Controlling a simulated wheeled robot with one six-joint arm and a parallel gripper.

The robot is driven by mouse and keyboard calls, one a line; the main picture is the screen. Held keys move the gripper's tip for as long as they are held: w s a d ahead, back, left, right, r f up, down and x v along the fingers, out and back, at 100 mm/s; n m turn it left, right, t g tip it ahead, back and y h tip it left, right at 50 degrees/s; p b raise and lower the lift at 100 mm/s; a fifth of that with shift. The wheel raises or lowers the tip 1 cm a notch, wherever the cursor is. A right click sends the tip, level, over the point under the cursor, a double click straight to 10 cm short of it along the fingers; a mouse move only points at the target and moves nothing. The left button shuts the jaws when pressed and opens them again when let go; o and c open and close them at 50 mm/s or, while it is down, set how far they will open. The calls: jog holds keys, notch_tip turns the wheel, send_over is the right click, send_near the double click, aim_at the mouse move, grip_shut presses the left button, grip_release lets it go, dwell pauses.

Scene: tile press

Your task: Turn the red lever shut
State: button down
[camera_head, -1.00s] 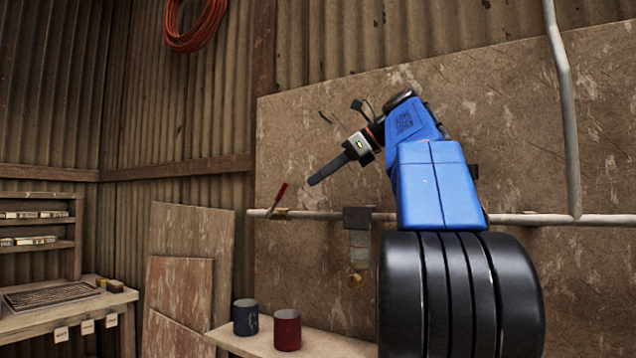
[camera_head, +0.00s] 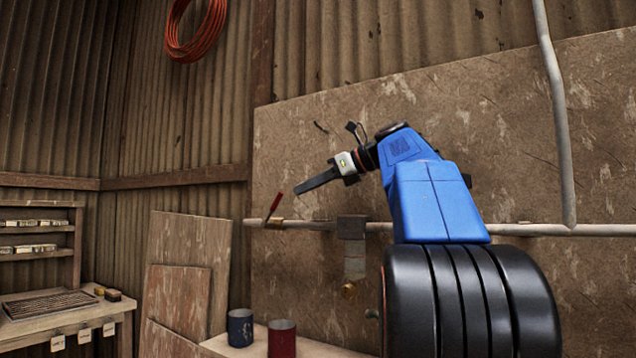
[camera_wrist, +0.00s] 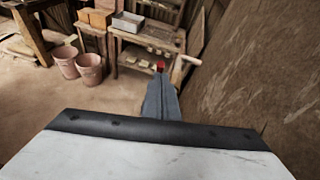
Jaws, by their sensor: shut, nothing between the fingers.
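The red lever (camera_head: 273,205) stands tilted, its top leaning right, on a brass valve (camera_head: 274,223) near the left end of a horizontal pipe (camera_head: 315,225). My gripper (camera_head: 299,190) is shut and empty, its dark fingers pointing down and left. In the head view its tips are just right of the lever's upper end, with a small gap in the picture. In the wrist view the lever's red end (camera_wrist: 160,66) shows just beyond my fingertips (camera_wrist: 158,80); the rest of it is hidden. Whether they touch cannot be told.
A bracket (camera_head: 351,227) holds the pipe right of the lever, with a metal tag and brass piece below. The board (camera_head: 480,120) stands close behind the pipe. Blue (camera_head: 240,328) and red (camera_head: 282,340) cups stand on a bench below. Left of the lever is open room.

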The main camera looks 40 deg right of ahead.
jog(key=shift+x, duration=1.4)
jog(key=shift+w+a+r, duration=0.1)
jog(key=shift+r, duration=0.05)
jog(key=shift+w+r+g, duration=0.15)
jog(key=shift+g, duration=0.15)
jog(key=shift+w+a+r, duration=0.1)
jog(key=shift+w+r, duration=0.1)
jog(key=w+a+r, duration=0.2)
jog(key=w+r, duration=0.1)
jog(key=w, duration=0.3)
jog(key=shift+r+g, duration=0.25)
jog(key=shift+g, duration=0.15)
jog(key=shift+a, duration=0.1)
